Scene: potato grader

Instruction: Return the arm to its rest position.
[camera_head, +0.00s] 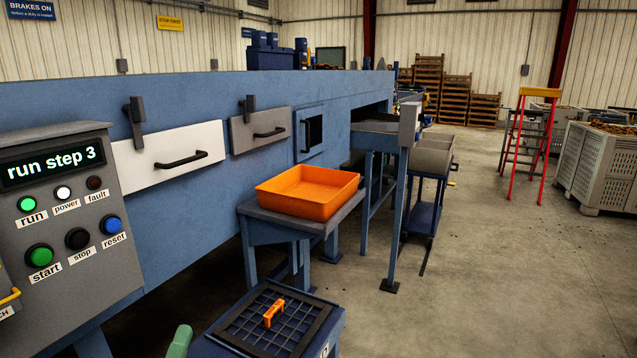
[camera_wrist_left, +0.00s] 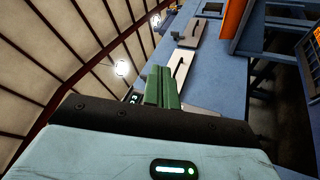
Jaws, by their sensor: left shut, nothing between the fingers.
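My left gripper (camera_head: 180,342) shows only as a green fingertip at the bottom edge of the head view, left of the dark grid. In the left wrist view its green fingers (camera_wrist_left: 159,86) are together with nothing between them. The fingers stand clear of the panels and the orange tray. The rest of my left arm is outside the head view. My right gripper is in neither view.
The control panel (camera_head: 55,205) reads "run step 3", with its green run lamp lit. An orange tray (camera_head: 310,205) sits on a side table (camera_head: 255,228). A grid with an orange handle (camera_head: 273,312) lies low in front.

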